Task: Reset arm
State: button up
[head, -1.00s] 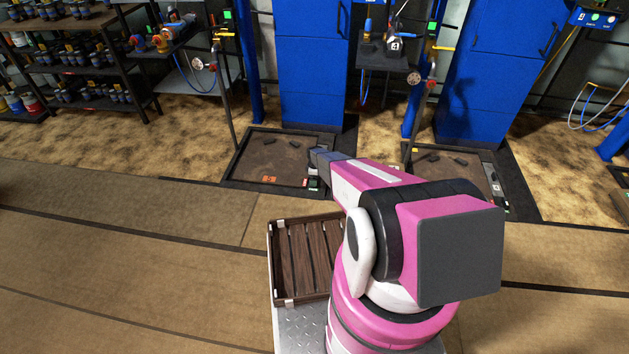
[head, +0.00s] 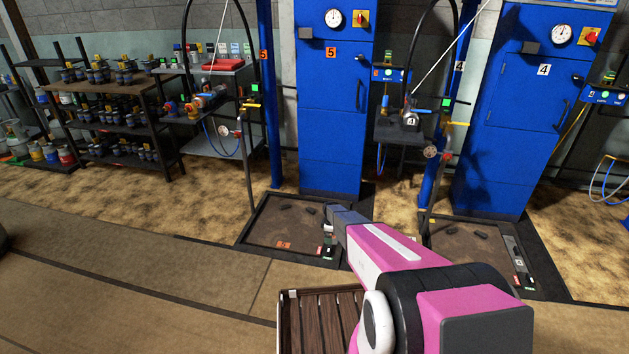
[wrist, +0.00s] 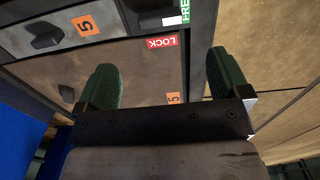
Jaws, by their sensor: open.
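My arm (head: 400,262), pink and white, reaches forward from the lower right in the head view, over a slatted wooden tray. Its dark far end points at the floor scale marked 5 (head: 280,222); the fingers cannot be made out there. In the wrist view my gripper (wrist: 166,78) shows two green fingers spread wide apart with nothing between them. Beyond them lie the scale's brown plate (wrist: 145,85), a red LOCK label (wrist: 161,43) and orange 5 labels. How far the fingers are above the scale is hard to tell.
Blue cabinets marked 5 (head: 333,120) and 4 (head: 520,110) stand behind the scales. A second scale (head: 468,245) lies at right. The wooden tray (head: 291,294) is beneath my arm. Shelves of dark valves (head: 115,105) stand at left. Open floor (head: 120,250) lies left.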

jog(key=s+r+m, duration=1.4)
jog(key=s+r, duration=2.2)
jog(key=r, duration=0.4)
jog(key=shift+s+r+m, duration=0.3)
